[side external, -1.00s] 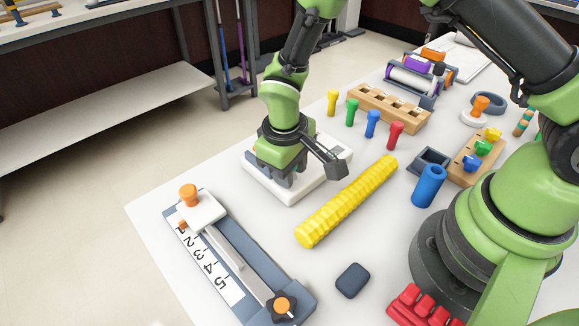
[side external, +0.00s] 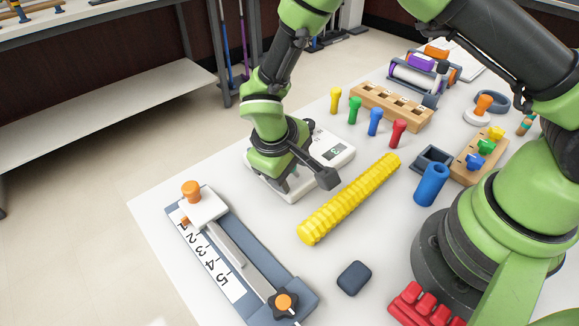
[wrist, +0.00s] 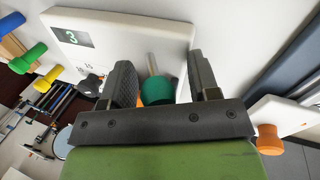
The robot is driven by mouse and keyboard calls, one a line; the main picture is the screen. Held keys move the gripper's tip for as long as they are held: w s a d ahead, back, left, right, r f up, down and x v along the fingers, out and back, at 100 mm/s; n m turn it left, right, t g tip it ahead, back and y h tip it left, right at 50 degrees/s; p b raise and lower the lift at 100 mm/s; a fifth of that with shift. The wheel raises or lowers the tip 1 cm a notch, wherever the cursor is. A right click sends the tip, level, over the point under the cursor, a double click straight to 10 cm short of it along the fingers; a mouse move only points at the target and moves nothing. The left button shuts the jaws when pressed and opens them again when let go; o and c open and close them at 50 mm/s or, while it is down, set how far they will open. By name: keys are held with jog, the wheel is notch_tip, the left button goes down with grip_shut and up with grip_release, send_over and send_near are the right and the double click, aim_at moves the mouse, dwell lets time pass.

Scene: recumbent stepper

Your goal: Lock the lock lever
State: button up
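A green ball knob (wrist: 157,90) on a thin metal rod shows in the wrist view at a white box (wrist: 120,30) with a small display reading 3. My gripper (side external: 284,187) is low over the left part of that box. In the wrist view its fingers (wrist: 162,82) stand apart on either side of the knob, with a gap at the right finger. In the side view the knob is hidden by my gripper. A slide rail (side external: 262,250) carries a white carriage (side external: 204,209) with an orange knob (side external: 191,191) and a small orange part at its side. Which part is the lock lever is not certain.
A yellow ribbed bar (side external: 348,200) lies right of the box. Several coloured pegs (side external: 375,120) stand behind it near a wooden rack (side external: 395,104). A dark pad (side external: 354,278) lies in front. The rail's near end has a star knob (side external: 283,302). Table space between rail and bar is clear.

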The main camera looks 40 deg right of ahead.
jog(key=v, duration=1)
jog(key=s+d+r+m+t+y, duration=0.1)
jog(key=s+d+r+m+y, duration=0.2)
jog(key=r, duration=0.4)
jog(key=s+d+r+t+y, duration=0.1)
jog(key=s+d+r, duration=0.25)
jog(key=r, duration=0.35)
jog(key=s+d+r+m+t, duration=0.1)
jog(key=s+d+r+t, duration=0.1)
jog(key=s, duration=0.2)
jog(key=s+d+r+m+t+y, duration=0.1)
jog(key=s+m+t, duration=0.1)
jog(key=s, duration=0.3)
jog(key=shift+s+d+r+t, duration=0.3)
jog(key=shift+d+r+t, duration=0.05)
jog(key=shift+t, duration=0.15)
